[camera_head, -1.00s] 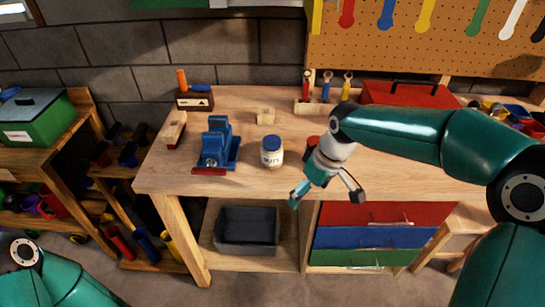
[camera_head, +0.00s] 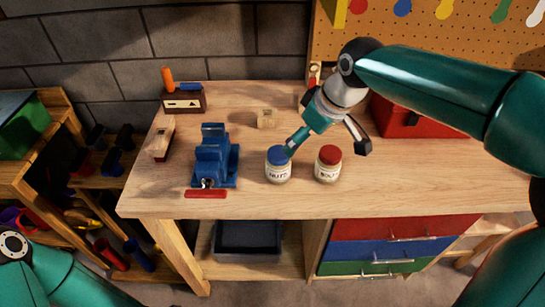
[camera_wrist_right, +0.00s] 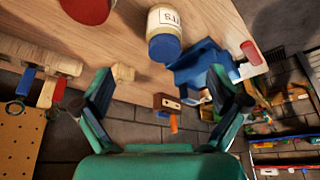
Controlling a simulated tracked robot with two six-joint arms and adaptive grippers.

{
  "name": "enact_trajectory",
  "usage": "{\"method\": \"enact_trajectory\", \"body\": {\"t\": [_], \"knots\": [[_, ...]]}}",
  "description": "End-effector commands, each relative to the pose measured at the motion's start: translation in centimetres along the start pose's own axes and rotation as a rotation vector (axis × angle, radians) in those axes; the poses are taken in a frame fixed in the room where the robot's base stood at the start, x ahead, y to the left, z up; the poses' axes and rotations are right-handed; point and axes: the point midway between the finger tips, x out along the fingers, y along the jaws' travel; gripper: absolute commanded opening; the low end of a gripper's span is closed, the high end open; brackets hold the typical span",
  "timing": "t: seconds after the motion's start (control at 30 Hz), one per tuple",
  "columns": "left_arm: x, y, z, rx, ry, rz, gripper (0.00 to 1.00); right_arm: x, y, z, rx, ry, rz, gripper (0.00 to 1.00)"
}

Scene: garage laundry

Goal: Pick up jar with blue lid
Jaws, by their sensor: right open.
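The jar with the blue lid (camera_head: 278,170) stands upright on the workbench, with a cream label. My right gripper (camera_head: 327,147) is open and empty, above and behind the jars; one finger overlaps the blue lid's edge in the head view, and I cannot tell whether it touches. In the right wrist view the blue-lid jar (camera_wrist_right: 163,32) is at the top centre, beyond the open fingers (camera_wrist_right: 160,75). My left arm shows at the lower left, its gripper out of view.
A red-lid jar (camera_head: 328,167) stands just right of the blue-lid jar. A blue vise (camera_head: 212,160) is to its left and a small wooden block (camera_head: 267,118) behind. A red toolbox (camera_head: 405,118) is at the back right. The bench front (camera_head: 400,192) is clear.

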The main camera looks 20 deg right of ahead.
Motion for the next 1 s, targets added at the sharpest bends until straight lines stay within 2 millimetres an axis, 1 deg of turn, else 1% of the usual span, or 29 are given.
{"method": "enact_trajectory", "body": {"t": [0.17, 0.4, 0.5, 0.6, 0.83, 1.0], "knots": [[-0.2, 0.1, 0.1, 0.000, -0.002, 0.000, 0.40, 3.2, -0.4, -0.2, -0.009, -0.007, -0.007, 0.97], [-0.6, 0.2, 0.1, 0.000, -0.001, 0.000, 0.40, 8.4, -0.5, -0.4, -0.012, -0.008, -0.009, 0.97], [-0.7, 0.2, 0.1, 0.000, -0.001, 0.000, 0.40, 9.9, -0.6, -0.5, -0.013, -0.006, -0.008, 0.97], [-0.8, 0.3, 0.1, 0.000, -0.001, 0.000, 0.40, 10.9, -0.6, -0.6, -0.015, -0.004, -0.008, 0.97], [-1.2, 0.5, 0.1, 0.000, -0.001, 0.000, 0.40, 12.2, -0.7, -0.9, -0.016, -0.005, -0.009, 0.97], [-2.2, 0.8, 0.1, 0.000, -0.001, 0.000, 0.40, 14.6, -1.0, -1.4, -0.016, -0.007, -0.010, 0.97]]}}
